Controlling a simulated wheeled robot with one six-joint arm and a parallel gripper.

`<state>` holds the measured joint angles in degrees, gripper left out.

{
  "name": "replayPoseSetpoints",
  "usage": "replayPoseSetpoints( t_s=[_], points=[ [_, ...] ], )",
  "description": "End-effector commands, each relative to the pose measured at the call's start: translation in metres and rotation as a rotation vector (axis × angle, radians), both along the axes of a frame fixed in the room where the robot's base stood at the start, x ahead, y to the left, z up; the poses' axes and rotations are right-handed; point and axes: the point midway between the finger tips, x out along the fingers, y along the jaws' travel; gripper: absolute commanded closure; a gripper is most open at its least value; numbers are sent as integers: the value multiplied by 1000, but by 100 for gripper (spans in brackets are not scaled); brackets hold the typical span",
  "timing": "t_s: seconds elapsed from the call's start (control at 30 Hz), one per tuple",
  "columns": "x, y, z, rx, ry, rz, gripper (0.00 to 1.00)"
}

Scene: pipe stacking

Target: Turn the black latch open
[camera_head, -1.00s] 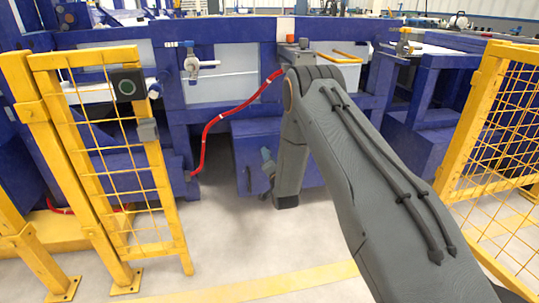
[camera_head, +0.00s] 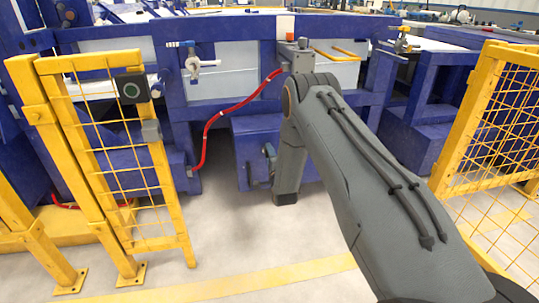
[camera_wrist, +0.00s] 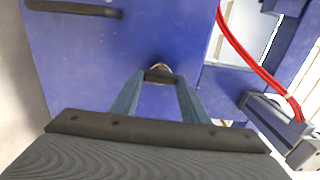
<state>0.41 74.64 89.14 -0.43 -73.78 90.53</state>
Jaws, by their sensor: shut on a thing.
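The black latch (camera_wrist: 161,76) shows in the wrist view as a small dark piece on the blue cabinet front (camera_wrist: 95,65). My gripper (camera_wrist: 160,82) is shut on it, with one blue-grey finger on each side. A longer black handle (camera_wrist: 75,8) is on the same blue face at the upper left of the wrist view, apart from my fingers. In the head view the blue cabinet (camera_head: 250,130) stands low under the bench, and my arm reaches down to its front. My arm hides the right part of the cabinet, and the latch itself is too small to make out there.
A red hose (camera_head: 218,117) hangs left of the cabinet and shows at the right in the wrist view (camera_wrist: 258,68). Yellow mesh fences stand at left (camera_head: 120,165) and right (camera_head: 490,125). The grey floor (camera_head: 230,245) before the cabinet is clear.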

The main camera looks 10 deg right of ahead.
Motion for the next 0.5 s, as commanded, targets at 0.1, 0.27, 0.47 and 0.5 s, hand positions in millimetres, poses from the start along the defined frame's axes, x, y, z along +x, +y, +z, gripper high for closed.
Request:
replayPoseSetpoints(
  t_s=[0.1,0.27,0.47,0.5],
  points=[
    [0,0,-1,8,1,0,82],
    [0,0,-1,10,1,0,82],
    [0,0,-1,9,1,-1,54],
    [0,0,-1,9,1,-1,48]
  ],
)
